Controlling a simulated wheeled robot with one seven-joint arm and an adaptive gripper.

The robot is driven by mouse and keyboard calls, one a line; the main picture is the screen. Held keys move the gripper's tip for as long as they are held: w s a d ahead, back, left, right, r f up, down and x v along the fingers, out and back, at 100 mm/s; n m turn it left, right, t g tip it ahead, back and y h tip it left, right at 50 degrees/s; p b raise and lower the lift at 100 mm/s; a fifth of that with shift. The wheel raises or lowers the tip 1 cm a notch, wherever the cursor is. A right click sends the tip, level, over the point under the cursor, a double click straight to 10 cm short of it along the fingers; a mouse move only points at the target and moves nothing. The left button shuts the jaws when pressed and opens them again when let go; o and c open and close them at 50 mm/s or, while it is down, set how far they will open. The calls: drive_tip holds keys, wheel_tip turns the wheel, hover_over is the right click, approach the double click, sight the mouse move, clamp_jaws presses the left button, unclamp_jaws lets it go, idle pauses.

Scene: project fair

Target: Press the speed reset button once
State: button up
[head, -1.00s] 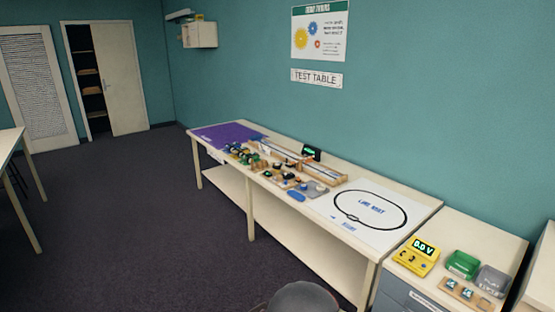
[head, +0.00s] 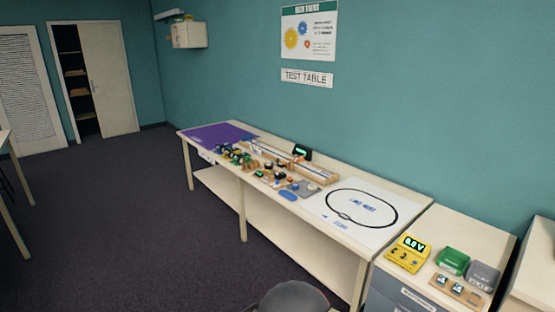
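The test table (head: 345,258) stands along the teal wall under a "TEST TABLE" sign (head: 306,77). A small dark display with green digits (head: 302,152) stands at its back edge, beside a long wooden track (head: 290,163). Several small parts, including a grey pad with small round pieces (head: 305,188), lie in front of the track. I cannot tell which of these is the speed reset button; it is too small to make out. My gripper is not in view.
A line-following mat (head: 362,208) covers the table's right end. A drawer cabinet at right holds a yellow meter (head: 408,254), a green box (head: 453,261) and a grey box (head: 483,275). Open dark floor (head: 110,230) lies left of the table. Another table's edge shows at far left.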

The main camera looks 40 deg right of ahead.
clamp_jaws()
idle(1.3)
